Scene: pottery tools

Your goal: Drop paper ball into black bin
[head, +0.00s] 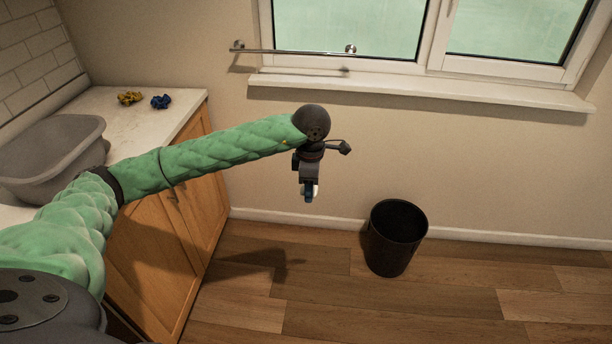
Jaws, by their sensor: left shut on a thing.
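My left gripper (309,194) hangs fingers-down in the air, left of the black bin and higher in the picture. It is shut on a small paper ball, mostly hidden between the fingers; only a little blue and white shows at the tips. The black bin (389,252) stands upright on the wooden floor near the wall, with its open top facing up. The part of its inside that shows is dark. Two more crumpled balls, one yellow (129,98) and one blue (161,102), lie on the counter. My right gripper is out of view.
A pale counter (150,125) with wooden cabinets fills the left side, bearing a grey basin (50,150). A metal rail (290,51) and a window sill (420,95) are on the back wall. The floor around the bin is clear.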

